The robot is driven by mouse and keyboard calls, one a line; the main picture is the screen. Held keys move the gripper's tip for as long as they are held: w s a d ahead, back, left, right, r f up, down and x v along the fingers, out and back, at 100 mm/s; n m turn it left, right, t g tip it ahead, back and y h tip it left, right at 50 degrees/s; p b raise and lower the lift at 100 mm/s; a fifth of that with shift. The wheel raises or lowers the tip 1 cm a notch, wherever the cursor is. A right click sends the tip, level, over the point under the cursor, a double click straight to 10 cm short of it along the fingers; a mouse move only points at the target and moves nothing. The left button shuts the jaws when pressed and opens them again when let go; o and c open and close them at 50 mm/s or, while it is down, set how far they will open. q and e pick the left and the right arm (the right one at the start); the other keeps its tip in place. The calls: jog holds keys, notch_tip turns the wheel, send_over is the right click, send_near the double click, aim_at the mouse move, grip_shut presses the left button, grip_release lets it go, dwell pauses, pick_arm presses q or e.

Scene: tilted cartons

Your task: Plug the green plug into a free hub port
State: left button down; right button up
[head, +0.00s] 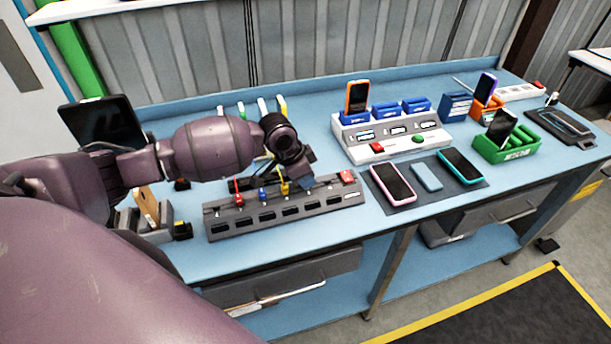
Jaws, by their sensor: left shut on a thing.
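The grey hub (285,212) is a long strip with a row of dark ports along its front, lying near the table's front edge. A red plug (238,198), a blue plug (262,195) and a yellow plug (284,188) stand along its back side. My left gripper (303,183) points down over the hub's right part, close to the yellow plug. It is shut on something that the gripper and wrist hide. I cannot make out a green plug between its fingers. My right gripper is not in view.
Upright coloured strips (282,106) stand behind my left arm. A white charging station (390,133) holds an orange phone (357,96). Phones lie on a dark mat (432,190) right of the hub. A green tray (508,148) stands further right. A black tablet (98,122) is at left.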

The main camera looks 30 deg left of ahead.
pick_arm(q)
jog(key=shift+f, duration=0.1)
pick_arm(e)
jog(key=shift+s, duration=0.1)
pick_arm(q)
jog(key=shift+f, duration=0.2)
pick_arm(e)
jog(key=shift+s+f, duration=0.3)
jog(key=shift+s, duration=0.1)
pick_arm(q)
jog(key=shift+f, duration=0.15)
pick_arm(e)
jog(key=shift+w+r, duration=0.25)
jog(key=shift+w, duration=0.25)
pick_arm(q)
jog(key=c, duration=1.5)
grip_release()
jog(key=o, duration=0.5)
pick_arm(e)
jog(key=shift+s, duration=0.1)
pick_arm(q)
jog(key=o, duration=0.4)
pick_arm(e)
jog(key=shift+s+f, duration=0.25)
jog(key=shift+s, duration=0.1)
pick_arm(q)
jog(key=shift+r, duration=0.2)
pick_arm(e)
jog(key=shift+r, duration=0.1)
